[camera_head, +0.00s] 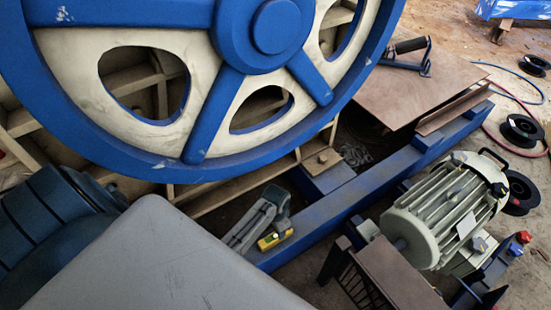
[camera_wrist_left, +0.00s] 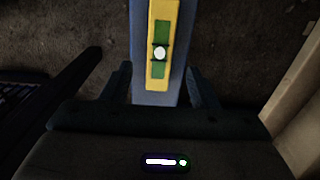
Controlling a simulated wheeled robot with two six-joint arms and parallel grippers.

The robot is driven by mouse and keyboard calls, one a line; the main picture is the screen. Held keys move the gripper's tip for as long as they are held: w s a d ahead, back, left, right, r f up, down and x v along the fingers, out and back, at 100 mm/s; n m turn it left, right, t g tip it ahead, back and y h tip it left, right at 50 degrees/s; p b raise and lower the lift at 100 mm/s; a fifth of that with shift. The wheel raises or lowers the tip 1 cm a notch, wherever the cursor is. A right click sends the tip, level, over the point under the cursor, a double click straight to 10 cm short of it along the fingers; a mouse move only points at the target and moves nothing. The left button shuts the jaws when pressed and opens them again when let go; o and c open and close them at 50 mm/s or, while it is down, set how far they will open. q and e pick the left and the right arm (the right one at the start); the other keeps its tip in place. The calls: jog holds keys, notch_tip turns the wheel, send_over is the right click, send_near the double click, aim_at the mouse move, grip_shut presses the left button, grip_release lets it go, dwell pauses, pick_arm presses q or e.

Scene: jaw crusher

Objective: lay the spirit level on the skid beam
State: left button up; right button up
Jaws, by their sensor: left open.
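The spirit level (camera_head: 275,239) is yellow with a green window and lies on the blue skid beam (camera_head: 338,205), near the beam's near end. The wrist view shows the level (camera_wrist_left: 162,20) lengthwise along the blue beam (camera_wrist_left: 181,52), with a pale round spot in its green window. My left gripper (camera_head: 283,223) is just above the level. Its two dark fingers (camera_wrist_left: 159,75) are apart, one on each side of the level, with visible gaps. The level's far end is cut off by the wrist view's edge. My right gripper is not in view.
A large blue and cream flywheel (camera_head: 225,70) rises behind the left arm. A grey-green motor (camera_head: 445,213) stands right of the beam. A brown plate (camera_head: 425,80) with a black-handled tool (camera_head: 405,48) lies at the back. Black reels (camera_head: 522,131) are on the ground at right.

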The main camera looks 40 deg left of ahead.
aim_at(276, 236)
pick_arm(q)
jog(key=s+d+r+n+t, duration=0.1)
jog(key=s+r+t, duration=0.2)
jog(key=r, duration=0.5)
jog(key=s+d+r+n+t+h, duration=0.1)
jog(key=s+d+r+n+t, duration=0.1)
jog(key=s+r, duration=0.4)
jog(key=s+d+r+n+t+p, duration=0.1)
jog(key=s+r+t, duration=0.3)
jog(key=r, duration=0.7)
jog(key=shift+s+d+r+n+h, duration=0.3)
jog(key=shift+s+d+r, duration=0.1)
jog(key=shift+d, duration=0.05)
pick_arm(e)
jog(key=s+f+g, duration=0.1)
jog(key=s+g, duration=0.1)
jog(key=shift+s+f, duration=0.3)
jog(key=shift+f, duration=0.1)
